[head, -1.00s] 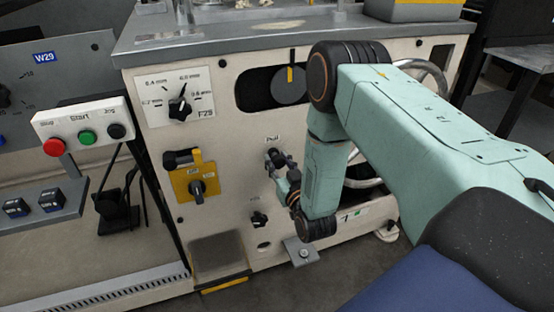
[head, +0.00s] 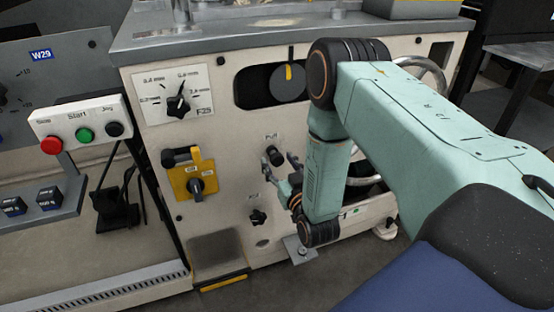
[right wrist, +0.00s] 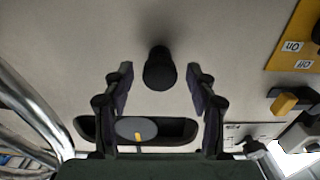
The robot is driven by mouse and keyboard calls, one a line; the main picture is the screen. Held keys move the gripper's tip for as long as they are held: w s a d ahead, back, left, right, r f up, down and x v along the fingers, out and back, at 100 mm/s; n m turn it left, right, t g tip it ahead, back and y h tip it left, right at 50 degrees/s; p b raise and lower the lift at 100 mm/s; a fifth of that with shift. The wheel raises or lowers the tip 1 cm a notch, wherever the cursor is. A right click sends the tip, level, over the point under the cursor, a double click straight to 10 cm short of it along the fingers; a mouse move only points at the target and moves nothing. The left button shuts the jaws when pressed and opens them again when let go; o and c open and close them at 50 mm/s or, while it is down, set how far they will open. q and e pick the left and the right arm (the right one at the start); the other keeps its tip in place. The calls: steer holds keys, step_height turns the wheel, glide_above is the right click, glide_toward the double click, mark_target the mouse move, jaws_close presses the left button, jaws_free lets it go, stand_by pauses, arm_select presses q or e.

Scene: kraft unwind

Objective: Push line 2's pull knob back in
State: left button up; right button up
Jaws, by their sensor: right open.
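The black pull knob (head: 275,156) is on the cream machine panel below the "Pull" label (head: 271,136). It stands out from the panel; how far is hard to tell. My right gripper (head: 281,169) is open and empty, just below the knob in the head view. In the right wrist view the knob (right wrist: 160,70) shows between the spread fingers of the gripper (right wrist: 160,80), with a gap on both sides. I see no contact. My left gripper is not in view.
A yellow-plated switch (head: 196,184) is left of the knob, and a small black knob (head: 258,217) is below it. A dark slot with a round disc (head: 290,84) is above. A handwheel (head: 425,75) is behind my arm. A button box (head: 82,134) stands at left.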

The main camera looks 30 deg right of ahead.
steer(key=shift+v, duration=2.8)
steer(key=s+a+f+g+y+p, duration=0.1)
steer(key=s+a+f+g+y, duration=0.15)
steer(key=s+f+g, duration=0.3)
steer(key=s+a+f+g+y+p, duration=0.1)
steer(key=s+a+f+g+p, duration=0.1)
steer(key=s+a+f+g, duration=0.4)
steer(key=s+a+r+n+g+p, duration=0.1)
steer(key=s+r+g+p, duration=0.2)
steer(key=s, duration=0.6)
steer(key=s+a+r+n+g+p, duration=0.1)
steer(key=s+a+r+g+p, duration=0.1)
steer(key=s, duration=0.8)
steer(key=shift+s+a+r+g+p, duration=0.2)
steer(key=shift+r+g+p, duration=0.3)
steer(key=shift+p, duration=0.45)
steer(key=shift+o, duration=0.4)
steer(key=shift+w+a+f+y, duration=0.1)
steer(key=shift+f+y, duration=0.15)
steer(key=shift+f, duration=0.05)
